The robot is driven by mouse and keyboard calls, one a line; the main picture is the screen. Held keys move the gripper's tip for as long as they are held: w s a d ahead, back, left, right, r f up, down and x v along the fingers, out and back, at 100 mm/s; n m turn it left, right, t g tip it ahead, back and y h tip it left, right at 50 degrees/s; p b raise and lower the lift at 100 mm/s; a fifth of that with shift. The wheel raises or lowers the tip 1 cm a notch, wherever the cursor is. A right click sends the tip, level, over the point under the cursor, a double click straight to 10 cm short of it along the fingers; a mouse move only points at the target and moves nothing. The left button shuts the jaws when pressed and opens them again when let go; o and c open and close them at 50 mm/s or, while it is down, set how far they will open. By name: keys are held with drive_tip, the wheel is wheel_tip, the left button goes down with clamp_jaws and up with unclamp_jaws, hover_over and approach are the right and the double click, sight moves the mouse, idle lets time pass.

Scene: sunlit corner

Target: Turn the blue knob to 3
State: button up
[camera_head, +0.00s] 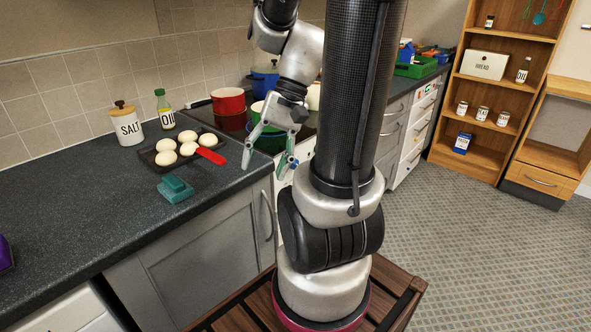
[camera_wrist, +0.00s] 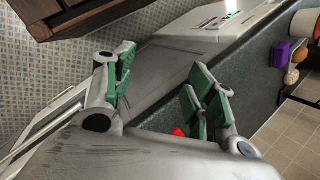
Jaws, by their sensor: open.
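The front of the stove (camera_head: 306,148) is mostly hidden behind my gripper and my arm in the head view. My gripper (camera_head: 265,166) points down near the counter's right front corner, in front of the green pot (camera_head: 270,141). Its green-padded fingers are apart with nothing between them. In the wrist view my gripper (camera_wrist: 160,72) is also open and empty, with a grey cabinet front (camera_wrist: 165,85) behind the fingers.
A red pot (camera_head: 228,101) and a blue pot (camera_head: 266,80) stand on the stove. A wooden shelf (camera_head: 500,95) stands at the right.

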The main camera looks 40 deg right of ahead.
drive_tip(key=w+d+f+m+t+y, duration=0.6)
drive_tip(key=w+d+f+m+t, duration=0.15)
drive_tip(key=m, duration=0.55)
drive_tip(key=d+f+m+t+h, duration=0.5)
drive_tip(key=d+f+m, duration=0.15)
drive_tip(key=d, duration=0.25)
drive_tip(key=d+f+m+t+h, duration=0.5)
drive_tip(key=d+m, duration=0.3)
drive_tip(key=d, duration=0.1)
drive_tip(key=w+a, duration=0.1)
drive_tip(key=w, duration=0.6)
drive_tip(key=shift+w, duration=0.2)
drive_tip(key=c, duration=1.1)
